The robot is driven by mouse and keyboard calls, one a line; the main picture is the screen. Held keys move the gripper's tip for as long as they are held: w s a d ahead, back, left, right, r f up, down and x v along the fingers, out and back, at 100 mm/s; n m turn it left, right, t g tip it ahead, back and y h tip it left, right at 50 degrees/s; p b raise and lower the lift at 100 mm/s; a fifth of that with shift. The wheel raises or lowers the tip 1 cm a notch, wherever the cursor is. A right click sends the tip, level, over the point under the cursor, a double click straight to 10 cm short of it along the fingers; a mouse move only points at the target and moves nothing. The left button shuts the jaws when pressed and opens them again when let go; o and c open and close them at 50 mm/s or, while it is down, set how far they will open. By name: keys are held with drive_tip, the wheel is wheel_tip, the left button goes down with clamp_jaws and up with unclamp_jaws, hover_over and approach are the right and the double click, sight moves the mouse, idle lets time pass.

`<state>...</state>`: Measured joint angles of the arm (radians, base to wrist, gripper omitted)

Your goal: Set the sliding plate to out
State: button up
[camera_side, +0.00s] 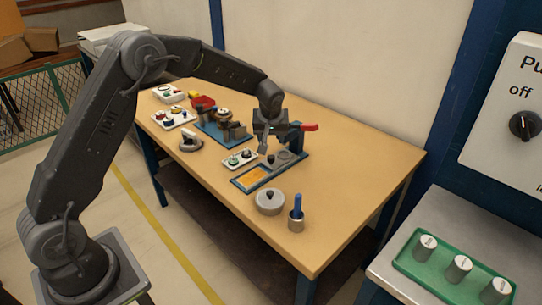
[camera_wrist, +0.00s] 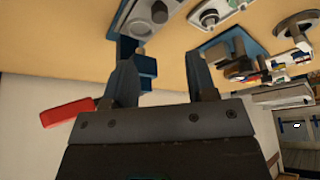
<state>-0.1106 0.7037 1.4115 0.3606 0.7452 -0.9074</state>
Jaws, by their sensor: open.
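A blue-edged base (camera_side: 238,183) lies on the bench with an orange area at its near left end. A grey plate (camera_side: 286,158) with a dark knob (camera_side: 271,159) sits toward its other end; I take this as the sliding plate. In the wrist view the knob (camera_wrist: 159,12) is at the top, beyond the fingertips. My gripper (camera_side: 267,148) is above this fixture, pointing down, open and empty. In the wrist view its two fingers (camera_wrist: 160,55) stand apart. The arm and gripper hide part of the fixture.
A blue post with a red handle (camera_side: 309,127) stands close beside my gripper; the red handle (camera_wrist: 68,114) also shows in the wrist view. A round lidded pot (camera_side: 269,203) and a cup with a blue-handled tool (camera_side: 297,214) stand nearer. The bench's right side is clear.

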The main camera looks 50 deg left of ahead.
sight(271, 156)
drive_tip(key=x, duration=1.1)
drive_tip(key=shift+f, duration=0.1)
clamp_jaws()
